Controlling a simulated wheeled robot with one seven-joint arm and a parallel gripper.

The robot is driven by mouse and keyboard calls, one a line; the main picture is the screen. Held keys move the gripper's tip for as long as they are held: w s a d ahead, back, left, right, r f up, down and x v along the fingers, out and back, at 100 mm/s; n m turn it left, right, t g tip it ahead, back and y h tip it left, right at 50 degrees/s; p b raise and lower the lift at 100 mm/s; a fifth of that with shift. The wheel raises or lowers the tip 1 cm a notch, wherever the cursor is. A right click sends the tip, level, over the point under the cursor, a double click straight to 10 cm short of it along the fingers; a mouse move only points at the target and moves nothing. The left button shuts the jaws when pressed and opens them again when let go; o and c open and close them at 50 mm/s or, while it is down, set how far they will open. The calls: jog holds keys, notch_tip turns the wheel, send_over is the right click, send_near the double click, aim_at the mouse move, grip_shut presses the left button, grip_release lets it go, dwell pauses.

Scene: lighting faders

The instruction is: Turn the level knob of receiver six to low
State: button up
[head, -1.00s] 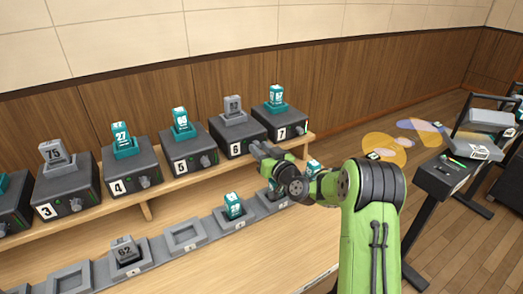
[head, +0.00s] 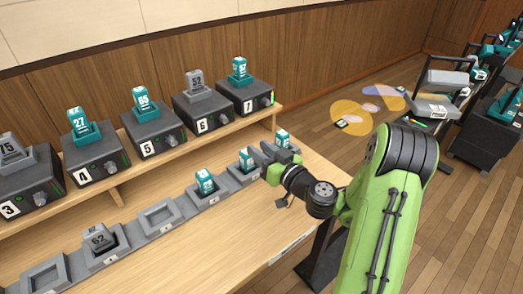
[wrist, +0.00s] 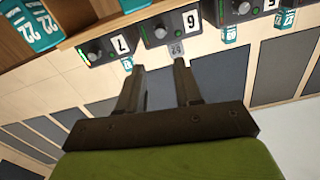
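Receiver six (head: 203,112) is a dark box on the wooden shelf, with a grey handset marked 52 on top, between receivers five and seven. Its level knob (head: 229,118) is a small grey knob at the right of its front. In the wrist view, which is upside down, this knob (wrist: 160,32) shows beside the label 6, beyond the fingertips and apart from them. Its setting is too small to read. My gripper (wrist: 159,65) is open, with nothing between its fingers. In the head view my gripper (head: 270,155) is lower and to the right of receiver six.
Receiver seven (head: 243,95) stands right of six and receiver five (head: 155,135) left of it, each with a similar knob. Below the shelf, a slotted grey rack (head: 160,216) holds several handsets. The tabletop (head: 190,262) in front is bare. A cart (head: 450,95) stands at the right.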

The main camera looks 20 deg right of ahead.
jog(key=m+p, duration=0.4)
jog(key=m, duration=1.4)
send_near(226, 122)
jog(key=x, duration=0.8)
jog(key=shift+w+r, duration=0.1)
jog(key=shift+w, duration=0.2)
jog(key=shift+c, duration=0.4)
grip_shut()
jog(key=shift+n+b, duration=0.6)
jog(key=shift+b, duration=0.25)
